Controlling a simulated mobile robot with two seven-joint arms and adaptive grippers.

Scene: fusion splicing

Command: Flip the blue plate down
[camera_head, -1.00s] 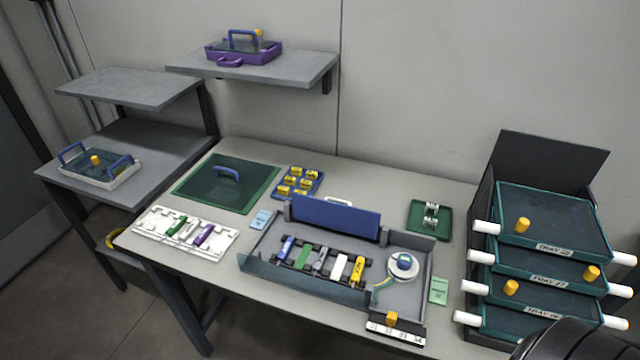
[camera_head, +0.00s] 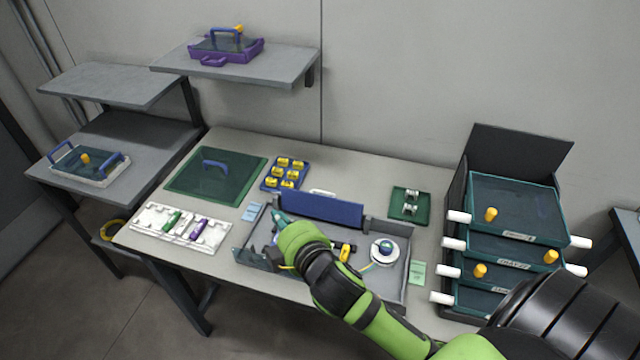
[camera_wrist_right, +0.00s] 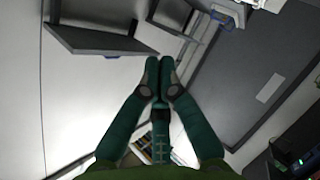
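The blue plate (camera_head: 322,209) stands raised along the back edge of the grey tray (camera_head: 388,287) on the table. My right arm reaches over the tray from the lower right. My right gripper (camera_head: 279,220) is near the left end of the plate, in front of it; I cannot tell whether they touch. In the right wrist view the two dark green fingers (camera_wrist_right: 159,72) meet at the tips with nothing visible between them. The arm hides much of the tray's contents. My left gripper is not in view.
A stack of trays (camera_head: 515,211) with white handles stands at the right. A green plate (camera_head: 190,188) with a blue handle, a blue holder of yellow pieces (camera_head: 267,186) and a white rack (camera_head: 152,219) are at the left. A small green tray (camera_head: 398,212) is behind right.

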